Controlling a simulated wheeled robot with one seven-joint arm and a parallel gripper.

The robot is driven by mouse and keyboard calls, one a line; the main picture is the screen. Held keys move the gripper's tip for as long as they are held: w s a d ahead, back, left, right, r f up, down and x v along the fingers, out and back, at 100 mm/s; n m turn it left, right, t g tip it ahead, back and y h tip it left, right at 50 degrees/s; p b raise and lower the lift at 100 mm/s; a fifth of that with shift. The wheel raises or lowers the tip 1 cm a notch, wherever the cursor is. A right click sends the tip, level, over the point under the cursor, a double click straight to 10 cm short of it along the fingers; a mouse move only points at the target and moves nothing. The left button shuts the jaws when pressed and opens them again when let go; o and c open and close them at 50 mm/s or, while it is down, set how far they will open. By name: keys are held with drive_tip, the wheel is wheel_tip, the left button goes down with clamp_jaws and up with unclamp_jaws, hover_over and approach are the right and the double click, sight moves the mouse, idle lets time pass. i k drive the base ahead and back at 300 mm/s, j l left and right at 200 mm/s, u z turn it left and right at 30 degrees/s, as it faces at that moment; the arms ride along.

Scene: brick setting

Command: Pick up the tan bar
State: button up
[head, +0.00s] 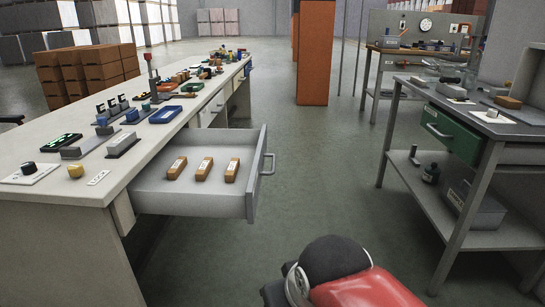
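Three tan bars with white labels lie in the open grey drawer, spaced apart in a row: a left bar (177,168), a middle bar (204,169) and a right bar (232,170). The drawer (192,205) is pulled out from the long bench on the left. Another tan-brown block (508,102) lies on the right-hand workbench. My red and black arm shows at the bottom, well apart from the drawer. My gripper is not in view.
The long bench (75,190) holds many small parts and trays. The right workbench (470,123) has a green drawer (450,134) and a lower shelf. An orange cabinet (315,60) stands behind. The floor (325,180) between the benches is clear.

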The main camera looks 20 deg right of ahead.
sight(202, 173)
drive_tip(key=l+u, duration=0.25)
drive_tip(key=l, duration=0.85)
drive_tip(key=i+j, duration=0.85)
